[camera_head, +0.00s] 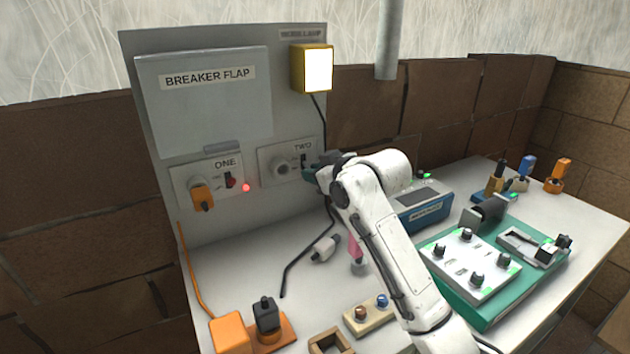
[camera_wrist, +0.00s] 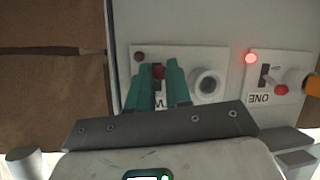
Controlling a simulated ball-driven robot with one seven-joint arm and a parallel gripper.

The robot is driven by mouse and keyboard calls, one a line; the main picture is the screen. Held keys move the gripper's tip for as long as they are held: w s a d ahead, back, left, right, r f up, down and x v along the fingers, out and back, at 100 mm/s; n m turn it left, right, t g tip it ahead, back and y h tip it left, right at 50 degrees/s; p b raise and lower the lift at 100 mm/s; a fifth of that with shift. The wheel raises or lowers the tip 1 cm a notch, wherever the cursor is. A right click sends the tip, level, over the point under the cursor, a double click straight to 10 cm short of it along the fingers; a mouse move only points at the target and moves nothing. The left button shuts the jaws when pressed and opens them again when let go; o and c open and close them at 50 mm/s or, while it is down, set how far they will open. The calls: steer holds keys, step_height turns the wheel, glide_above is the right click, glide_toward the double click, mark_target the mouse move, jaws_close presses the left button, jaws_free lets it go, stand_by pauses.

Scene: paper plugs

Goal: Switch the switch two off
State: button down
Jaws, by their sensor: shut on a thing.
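The plate for switch two (camera_head: 265,165), labelled TWO, is on the grey upright panel, right of plate ONE. It also shows upside down in the wrist view (camera_wrist: 220,58), where my teal fingers (camera_wrist: 162,76) cover part of its label. My gripper (camera_head: 309,172) is shut on this lever. The fingers hide most of the lever, so its position is unclear. The small indicator (camera_wrist: 140,56) on plate two looks dark. The round socket (camera_wrist: 208,84) beside the fingers is empty.
Plate ONE (camera_head: 205,178) holds an orange plug (camera_head: 202,195), with a lit red indicator (camera_head: 246,187) alongside. A lit lamp (camera_head: 318,68) hangs above. A white plug (camera_head: 325,247) lies on the table below. A blue device (camera_head: 424,208) and green tray (camera_head: 487,310) stand right.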

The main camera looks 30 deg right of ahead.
steer(key=shift+f+t+b, duration=0.2)
steer(key=shift+t+b, duration=0.3)
steer(key=shift+t, duration=0.1)
steer(key=c, duration=1.1)
jaws_free()
steer(key=shift+o, duration=0.2)
steer(key=s+a+r, duration=0.1)
steer(key=s+r, duration=1.2)
steer(key=shift+s+a+p, duration=0.3)
steer(key=shift+s+a, duration=0.05)
steer(key=shift+s, duration=0.05)
